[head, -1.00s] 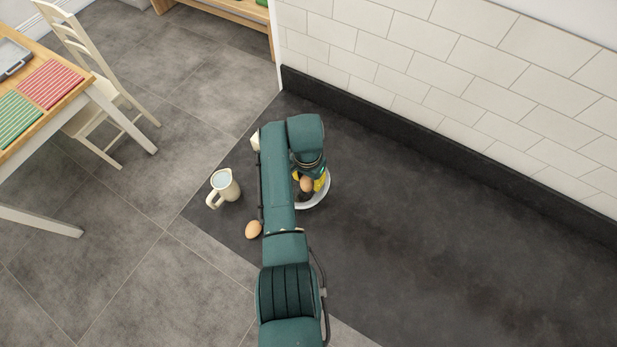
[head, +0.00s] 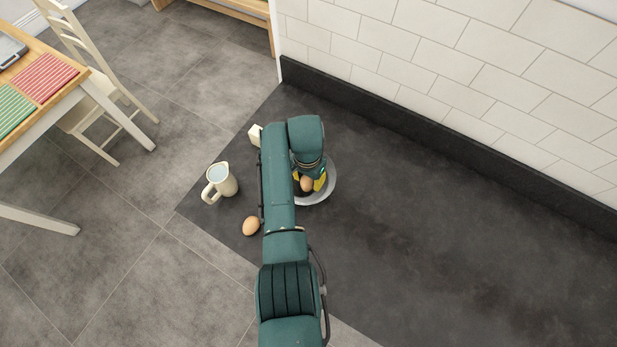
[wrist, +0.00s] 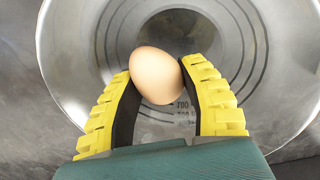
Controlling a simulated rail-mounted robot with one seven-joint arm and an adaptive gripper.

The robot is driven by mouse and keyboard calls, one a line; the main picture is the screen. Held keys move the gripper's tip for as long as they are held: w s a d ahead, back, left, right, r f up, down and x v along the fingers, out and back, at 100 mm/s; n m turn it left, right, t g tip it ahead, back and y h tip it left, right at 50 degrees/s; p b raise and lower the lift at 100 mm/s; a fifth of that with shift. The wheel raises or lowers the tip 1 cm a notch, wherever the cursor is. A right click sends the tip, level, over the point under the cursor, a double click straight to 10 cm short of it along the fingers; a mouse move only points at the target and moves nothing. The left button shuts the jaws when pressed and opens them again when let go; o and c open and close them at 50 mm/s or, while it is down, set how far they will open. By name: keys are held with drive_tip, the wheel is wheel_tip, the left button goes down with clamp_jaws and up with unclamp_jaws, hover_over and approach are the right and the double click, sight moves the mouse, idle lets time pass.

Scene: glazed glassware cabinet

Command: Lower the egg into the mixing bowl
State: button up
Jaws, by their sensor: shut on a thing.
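A brown egg (wrist: 156,75) is held between the yellow fingers of my gripper (wrist: 160,82). In the head view the held egg (head: 307,184) shows at the end of my gripper (head: 309,181). The mixing bowl (head: 326,190) is a round grey metal bowl on the dark counter. In the wrist view the bowl's wall (wrist: 75,45) fills most of the picture behind the egg, with ring markings on its inside. The egg is over the bowl's opening; its exact height above the bottom cannot be told. My arm hides the bowl's left side in the head view.
A second egg (head: 251,226) lies on the counter near its left edge. A cream jug (head: 220,182) stands to the left. A pale block (head: 255,135) sits behind my arm. The counter (head: 450,220) to the right is clear. A tiled wall (head: 440,70) bounds the back.

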drive_tip(key=shift+f, duration=0.1)
drive_tip(key=o, duration=0.8)
drive_tip(key=shift+s, duration=0.1)
drive_tip(key=shift+c, duration=0.2)
wheel_tip(320, 180, up, 12)
drive_tip(key=shift+a, duration=0.1)
